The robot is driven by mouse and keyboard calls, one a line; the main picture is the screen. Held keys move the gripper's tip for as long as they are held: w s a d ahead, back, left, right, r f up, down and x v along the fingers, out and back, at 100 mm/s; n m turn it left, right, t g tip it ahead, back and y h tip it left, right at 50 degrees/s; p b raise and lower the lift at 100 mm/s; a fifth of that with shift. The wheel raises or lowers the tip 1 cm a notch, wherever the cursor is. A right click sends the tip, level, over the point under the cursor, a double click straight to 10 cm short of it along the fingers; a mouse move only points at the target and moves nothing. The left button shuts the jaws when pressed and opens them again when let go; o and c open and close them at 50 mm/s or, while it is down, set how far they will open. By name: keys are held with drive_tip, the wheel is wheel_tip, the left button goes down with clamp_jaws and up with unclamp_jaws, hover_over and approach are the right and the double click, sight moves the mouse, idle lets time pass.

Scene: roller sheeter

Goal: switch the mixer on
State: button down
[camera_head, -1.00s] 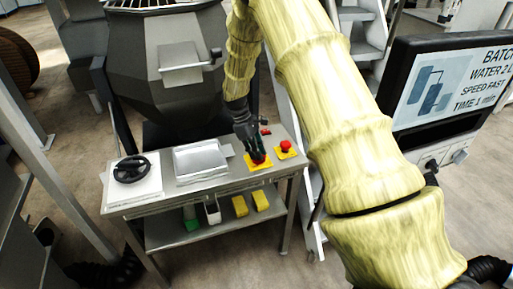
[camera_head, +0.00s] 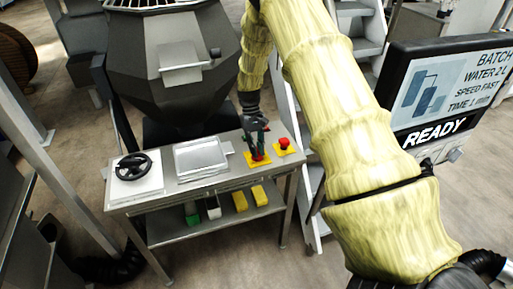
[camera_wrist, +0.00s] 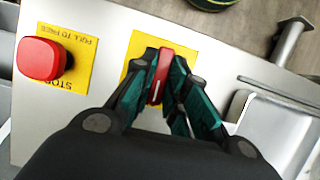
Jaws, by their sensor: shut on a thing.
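The red switch handle (camera_wrist: 160,76) sits on a yellow plate (camera_wrist: 135,50) at the right end of a grey control bench; the plate also shows in the head view (camera_head: 258,160). My gripper (camera_wrist: 162,85) is shut on this handle, its teal fingers on both sides of it. In the head view my gripper (camera_head: 257,150) reaches down onto the plate from above. The large dark grey vessel (camera_head: 160,100), which looks like the mixer, stands behind the bench. The screen (camera_head: 450,95) at right reads BATCH, WATER, SPEED FAST, TIME 1 min and READY.
A red mushroom stop button (camera_wrist: 41,59) stands on its own yellow plate beside the switch. A black handwheel (camera_head: 132,166) and a silver box (camera_head: 201,158) are further left on the bench (camera_head: 170,194). Yellow blocks (camera_head: 240,201) lie on the lower shelf.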

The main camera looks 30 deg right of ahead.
drive_tip(key=shift+s+a+f+m, duration=0.1)
drive_tip(key=shift+s+f+m, duration=0.2)
drive_tip(key=shift+s, duration=0.05)
drive_tip(key=c, duration=1.4)
unclamp_jaws()
drive_tip(key=shift+w+r, duration=0.25)
drive_tip(key=shift+w, duration=0.05)
drive_tip(key=shift+w+r, duration=0.1)
drive_tip(key=shift+r, duration=0.1)
drive_tip(key=v, duration=1.1)
drive_tip(key=shift+d+r, duration=0.15)
drive_tip(key=shift+d, duration=0.1)
